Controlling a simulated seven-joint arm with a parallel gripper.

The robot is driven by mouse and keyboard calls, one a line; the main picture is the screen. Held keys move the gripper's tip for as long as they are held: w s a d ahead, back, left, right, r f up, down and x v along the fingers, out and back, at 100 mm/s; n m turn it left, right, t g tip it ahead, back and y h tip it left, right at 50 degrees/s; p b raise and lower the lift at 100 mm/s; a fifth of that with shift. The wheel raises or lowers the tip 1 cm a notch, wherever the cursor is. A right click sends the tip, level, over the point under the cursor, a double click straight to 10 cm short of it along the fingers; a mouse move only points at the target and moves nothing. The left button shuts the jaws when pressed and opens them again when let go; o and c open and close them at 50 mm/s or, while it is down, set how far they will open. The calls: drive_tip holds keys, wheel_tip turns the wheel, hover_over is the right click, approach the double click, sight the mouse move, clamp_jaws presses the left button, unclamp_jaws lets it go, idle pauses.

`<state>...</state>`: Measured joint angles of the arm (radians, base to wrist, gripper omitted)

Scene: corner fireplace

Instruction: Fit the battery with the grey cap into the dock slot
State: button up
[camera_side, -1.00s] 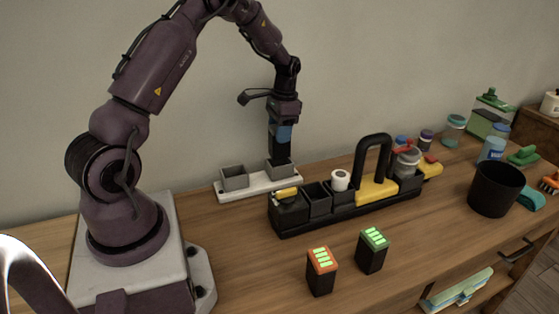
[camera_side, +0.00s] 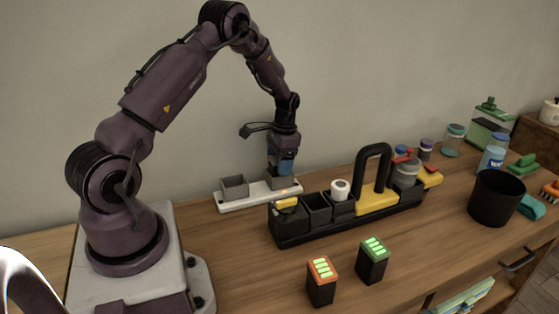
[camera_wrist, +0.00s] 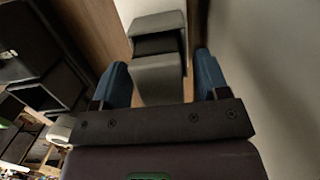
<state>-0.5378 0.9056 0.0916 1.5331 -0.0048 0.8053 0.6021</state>
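The dock is a white base (camera_side: 230,205) with two grey open-topped slots near the wall. The left slot (camera_side: 234,187) looks empty; its dark opening shows in the wrist view (camera_wrist: 158,43). My gripper (camera_side: 281,166) points down at the right slot (camera_side: 284,183), its blue fingers low over the rim. In the wrist view a grey shape, which I take for the battery's grey cap (camera_wrist: 158,80), sits between the fingers. The battery's body is hidden in the side view, apparently inside the slot; how deep it sits I cannot tell.
A black caddy (camera_side: 295,238) with a yellow handle block stands right in front of the dock. An orange-capped battery (camera_side: 321,281) and a green-capped battery (camera_side: 373,261) stand upright on the wooden table. A black bin (camera_side: 496,198) and several jars are at the right.

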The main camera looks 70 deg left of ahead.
drive_tip(key=w+d+r+t, duration=0.1)
drive_tip(key=d+r, duration=0.2)
drive_tip(key=r, duration=0.7)
drive_tip(key=d+r, duration=0.3)
drive_tip(key=r, duration=0.6)
drive_tip(key=s+d+r+t, duration=0.2)
drive_tip(key=s+d+r, duration=0.3)
drive_tip(key=d+r, duration=0.4)
drive_tip(key=s+d+t, duration=0.4)
drive_tip(key=s+d, duration=0.7)
drive_tip(key=s, duration=0.2)
drive_tip(key=shift+d+f, duration=0.2)
drive_tip(key=shift+d, duration=0.05)
